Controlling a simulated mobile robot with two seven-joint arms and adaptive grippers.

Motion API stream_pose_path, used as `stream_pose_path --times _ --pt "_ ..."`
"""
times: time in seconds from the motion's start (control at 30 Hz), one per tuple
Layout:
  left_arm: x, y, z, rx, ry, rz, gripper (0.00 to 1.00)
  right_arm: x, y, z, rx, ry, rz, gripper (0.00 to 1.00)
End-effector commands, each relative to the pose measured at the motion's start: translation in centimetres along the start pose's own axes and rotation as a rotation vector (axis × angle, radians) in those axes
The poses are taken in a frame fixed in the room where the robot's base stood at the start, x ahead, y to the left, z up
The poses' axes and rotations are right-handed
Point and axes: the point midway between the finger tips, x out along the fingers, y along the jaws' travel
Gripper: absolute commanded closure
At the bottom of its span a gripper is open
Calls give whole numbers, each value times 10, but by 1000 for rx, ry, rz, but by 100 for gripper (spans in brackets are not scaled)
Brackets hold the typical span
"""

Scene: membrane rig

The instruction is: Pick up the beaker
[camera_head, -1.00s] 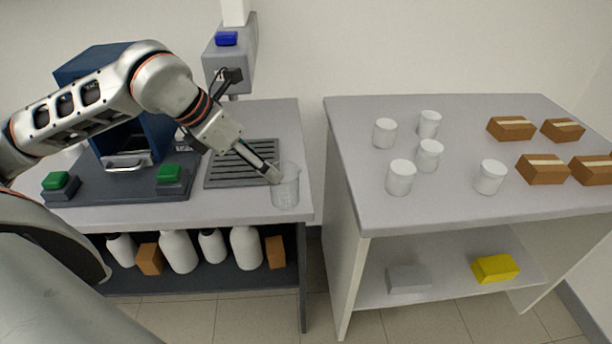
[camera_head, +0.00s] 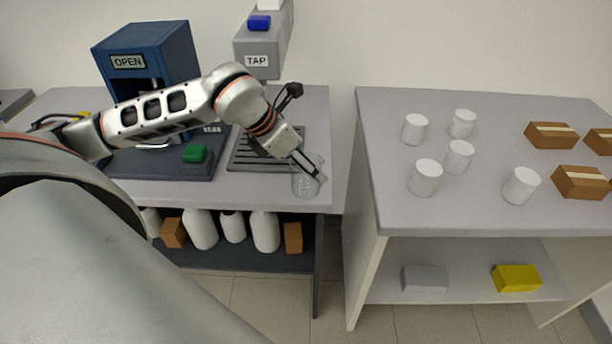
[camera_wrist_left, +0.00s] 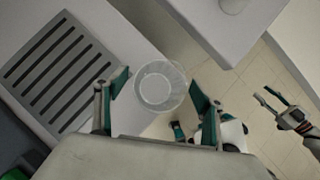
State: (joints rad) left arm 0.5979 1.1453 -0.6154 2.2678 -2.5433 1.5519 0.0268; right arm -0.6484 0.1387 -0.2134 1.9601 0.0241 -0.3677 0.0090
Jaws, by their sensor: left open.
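The beaker (camera_head: 303,187) is clear glass and stands upright at the front right corner of the left bench, beside the slotted drain tray (camera_head: 243,160). My left gripper (camera_head: 316,178) reaches down to it from the left. In the left wrist view the beaker (camera_wrist_left: 158,88) shows from above as a round rim, between the two spread teal-tipped fingers of my left gripper (camera_wrist_left: 160,90). Gaps show on both sides, so the gripper is open and not holding it. My right gripper (camera_wrist_left: 267,97) shows at the right of the wrist view, open and empty over the floor.
A tap unit (camera_head: 262,58) and a blue press marked OPEN (camera_head: 150,58) stand behind the arm. A green button (camera_head: 194,153) is left of the tray. The right bench (camera_head: 470,205), across a gap, holds several white jars and brown boxes.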

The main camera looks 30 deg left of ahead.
Motion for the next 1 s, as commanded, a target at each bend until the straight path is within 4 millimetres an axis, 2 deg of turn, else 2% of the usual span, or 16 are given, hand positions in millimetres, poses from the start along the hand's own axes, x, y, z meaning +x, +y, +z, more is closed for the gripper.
stream_pose_path --times 0.17,0.2,0.37,0.77,1.0 --pt "0 0 0 0 0 0 31 0 1 -1 0 2 1 60" --pt "0 0 0 0 0 0 34 0 1 -1 0 2 1 60" --pt "0 0 0 0 0 0 74 0 1 -2 0 3 2 60" --pt "-2 0 2 1 -2 1 74 0 1 -2 0 3 2 60" --pt "-23 1 16 1 -7 2 74 0 1 -1 0 3 2 60"
